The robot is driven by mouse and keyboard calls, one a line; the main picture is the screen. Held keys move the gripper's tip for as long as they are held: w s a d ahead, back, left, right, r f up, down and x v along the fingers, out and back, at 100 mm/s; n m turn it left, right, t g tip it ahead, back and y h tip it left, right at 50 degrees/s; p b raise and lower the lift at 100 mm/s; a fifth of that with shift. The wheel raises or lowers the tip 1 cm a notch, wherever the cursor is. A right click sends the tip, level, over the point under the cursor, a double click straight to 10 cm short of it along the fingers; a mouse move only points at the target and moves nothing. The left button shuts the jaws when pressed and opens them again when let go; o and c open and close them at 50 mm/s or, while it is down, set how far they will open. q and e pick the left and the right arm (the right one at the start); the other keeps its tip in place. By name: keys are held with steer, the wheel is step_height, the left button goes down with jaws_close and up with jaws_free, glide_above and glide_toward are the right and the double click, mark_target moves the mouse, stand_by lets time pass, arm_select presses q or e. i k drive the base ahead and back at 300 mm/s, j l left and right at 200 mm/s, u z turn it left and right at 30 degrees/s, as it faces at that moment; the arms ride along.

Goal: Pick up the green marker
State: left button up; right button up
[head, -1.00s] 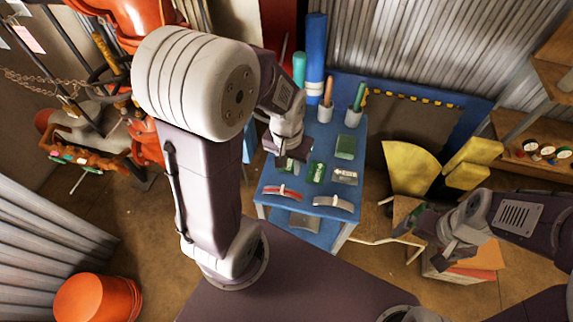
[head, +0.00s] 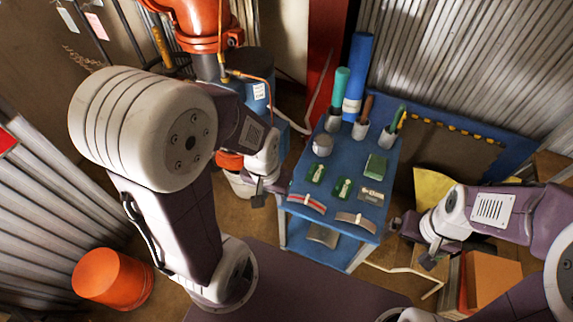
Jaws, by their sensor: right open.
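A thin green marker (head: 400,115) stands tilted in a small light cup (head: 387,138) at the back right of the blue table (head: 335,250). My right gripper (head: 411,245) is open and empty just off the table's right side, nearer to me than the marker.
A teal cylinder (head: 341,90) in a cup and a tall blue roll (head: 358,70) stand at the table's back left. Orange boxes (head: 490,276) stand at right.

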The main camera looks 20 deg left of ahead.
mark_target(317, 171)
steer(key=u, duration=0.4)
steer(key=i+j+u, duration=0.15)
steer(key=j+u, duration=0.15)
steer(key=i+j+u, duration=0.25)
steer(key=k+j, duration=0.05)
